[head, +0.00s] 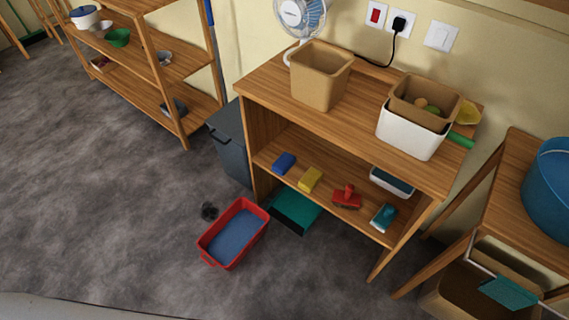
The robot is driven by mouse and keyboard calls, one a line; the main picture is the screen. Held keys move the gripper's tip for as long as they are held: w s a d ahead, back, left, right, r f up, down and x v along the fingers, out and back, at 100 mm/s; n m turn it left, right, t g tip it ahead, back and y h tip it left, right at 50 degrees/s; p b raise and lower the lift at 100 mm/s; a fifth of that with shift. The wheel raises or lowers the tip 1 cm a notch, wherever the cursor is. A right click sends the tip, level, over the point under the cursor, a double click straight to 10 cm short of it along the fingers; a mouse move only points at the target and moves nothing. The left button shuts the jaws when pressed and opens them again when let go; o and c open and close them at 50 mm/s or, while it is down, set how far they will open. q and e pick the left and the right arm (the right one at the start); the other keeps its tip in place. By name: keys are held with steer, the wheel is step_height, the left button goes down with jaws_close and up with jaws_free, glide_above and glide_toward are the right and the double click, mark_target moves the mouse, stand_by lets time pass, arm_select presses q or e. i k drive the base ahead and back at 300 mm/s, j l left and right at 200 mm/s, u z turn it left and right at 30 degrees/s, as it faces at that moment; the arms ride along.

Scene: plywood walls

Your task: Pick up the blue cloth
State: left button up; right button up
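A small blue folded-looking item (284,163) lies on the lower shelf of the wooden unit, at its left end; it looks like the blue cloth, but it is too small to tell its material. A similar yellow item (310,180) lies to its right, apart from it. Neither of my grippers is in view.
The wooden shelf unit (362,127) carries two brown bins, one in a white box, and a fan. Red and teal brushes (347,197) share the lower shelf. A red tub (265,212) with blue content, a teal item and a dark bin (232,145) stand below. Grey floor is open leftward.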

mark_target(286, 162)
steer(key=u, duration=0.75)
steer(key=k+j, duration=0.2)
steer(key=k, duration=0.2)
